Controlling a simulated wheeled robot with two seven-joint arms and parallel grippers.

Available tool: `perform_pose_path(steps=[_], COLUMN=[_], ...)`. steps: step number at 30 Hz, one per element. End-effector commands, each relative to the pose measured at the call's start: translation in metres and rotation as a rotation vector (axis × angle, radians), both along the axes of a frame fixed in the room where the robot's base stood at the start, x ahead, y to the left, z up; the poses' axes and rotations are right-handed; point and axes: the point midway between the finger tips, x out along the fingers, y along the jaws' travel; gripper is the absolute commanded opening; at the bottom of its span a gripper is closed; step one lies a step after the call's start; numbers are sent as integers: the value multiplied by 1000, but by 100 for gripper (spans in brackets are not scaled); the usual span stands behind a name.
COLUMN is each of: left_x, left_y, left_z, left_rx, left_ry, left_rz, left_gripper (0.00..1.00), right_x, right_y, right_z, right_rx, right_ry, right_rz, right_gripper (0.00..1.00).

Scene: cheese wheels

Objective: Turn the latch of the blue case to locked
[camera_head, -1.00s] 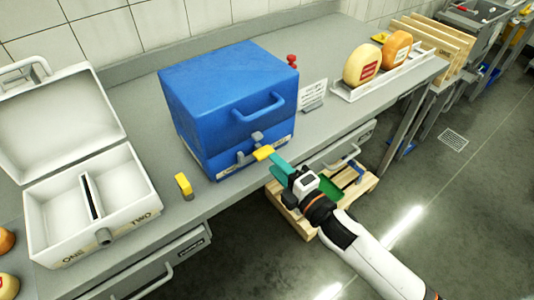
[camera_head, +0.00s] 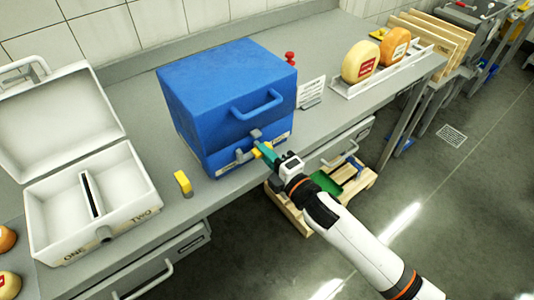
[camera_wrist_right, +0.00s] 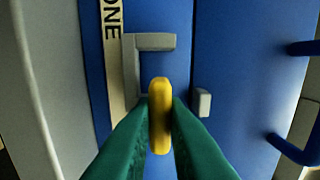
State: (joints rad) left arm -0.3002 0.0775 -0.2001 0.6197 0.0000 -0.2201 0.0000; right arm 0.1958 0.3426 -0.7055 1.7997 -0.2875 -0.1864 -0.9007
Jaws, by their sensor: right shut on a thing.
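The blue case (camera_head: 220,90) stands shut on the counter. A grey catch (camera_head: 256,134) sits on its lid by the seam; it also shows in the wrist view (camera_wrist_right: 203,102). The latch's yellow tab (camera_wrist_right: 159,115) is on the case front below the catch, mostly covered in the head view. My right gripper (camera_head: 266,152) is shut on this tab, its green fingers (camera_wrist_right: 158,130) on either side. A grey bracket (camera_wrist_right: 155,42) is on the case body beside the tab. The tab's base is hidden, so I cannot tell the latch setting. My left gripper is not in view.
A tray (camera_head: 380,82) with cheese wheels (camera_head: 361,62) and a label card (camera_head: 311,93) are to the right. A pallet (camera_head: 300,222) is on the floor below.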

Motion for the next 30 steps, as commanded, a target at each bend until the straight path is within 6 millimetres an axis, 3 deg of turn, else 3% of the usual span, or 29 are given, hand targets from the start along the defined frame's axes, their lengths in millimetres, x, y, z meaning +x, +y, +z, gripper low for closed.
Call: perform_pose_path(steps=[11,30], left_x=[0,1], left_y=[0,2], left_z=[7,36], left_rx=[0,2], left_ry=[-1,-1], left_rz=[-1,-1], left_gripper=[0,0], right_x=[0,0], right_y=[0,0], right_z=[1,1], right_rx=[92,557], right_ry=[69,409], right_rz=[-1,-2], right_gripper=[0,0])
